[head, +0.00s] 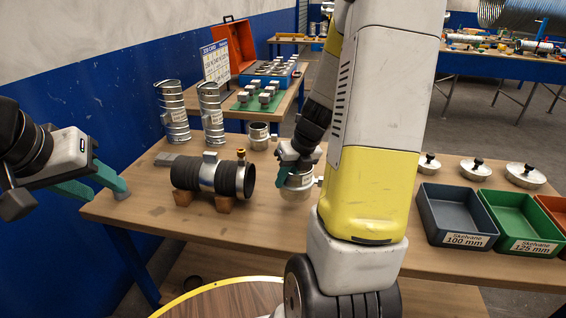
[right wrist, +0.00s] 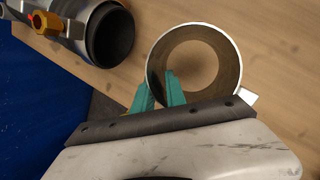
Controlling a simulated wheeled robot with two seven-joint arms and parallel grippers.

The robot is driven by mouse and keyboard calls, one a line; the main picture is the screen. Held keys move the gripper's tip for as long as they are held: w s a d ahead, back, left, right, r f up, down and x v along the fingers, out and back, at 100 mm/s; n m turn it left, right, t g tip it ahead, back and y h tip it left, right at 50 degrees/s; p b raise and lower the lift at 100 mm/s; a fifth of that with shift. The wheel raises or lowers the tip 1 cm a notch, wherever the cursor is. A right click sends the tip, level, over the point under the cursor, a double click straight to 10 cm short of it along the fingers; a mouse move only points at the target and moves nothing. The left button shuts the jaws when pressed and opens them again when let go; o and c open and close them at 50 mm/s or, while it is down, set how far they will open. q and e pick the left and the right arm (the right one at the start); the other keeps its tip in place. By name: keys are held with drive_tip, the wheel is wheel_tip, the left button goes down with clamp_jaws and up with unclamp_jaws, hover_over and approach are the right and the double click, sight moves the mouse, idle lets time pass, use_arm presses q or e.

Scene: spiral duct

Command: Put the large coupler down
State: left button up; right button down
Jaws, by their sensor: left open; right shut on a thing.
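The large coupler, a short metal ring (head: 298,181), is under my right gripper (head: 300,163) at the table's front middle. In the right wrist view the ring (right wrist: 232,50) is seen from above, its opening facing the camera. My right gripper (right wrist: 158,92) is shut on its near wall, one green finger inside and one outside. I cannot tell whether the ring touches the table. My left gripper (head: 70,198) is open and empty at the table's left edge. My right arm hides part of the table.
A black duct with metal bands (head: 210,177) lies on wooden blocks left of the ring. A smaller ring (head: 258,135) and two spiral ducts (head: 172,112) (head: 211,112) stand behind. Grey (head: 455,238) and green (head: 515,246) bins and several lidded caps (head: 475,172) are at right.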

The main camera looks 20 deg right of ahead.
drive_tip(key=shift+w+d+f, duration=0.8)
drive_tip(key=shift+w+d, duration=0.55)
drive_tip(key=shift+w, duration=0.05)
drive_tip(key=shift+w+d+f, duration=0.75)
drive_tip(key=shift+w+d, duration=0.65)
drive_tip(key=shift+w, duration=0.05)
drive_tip(key=shift+w+d+f, duration=0.8)
drive_tip(key=shift+w+d, duration=0.55)
drive_tip(key=shift+w, duration=0.05)
drive_tip(key=c, duration=1.3)
unclamp_jaws()
drive_tip(key=shift+c, duration=0.2)
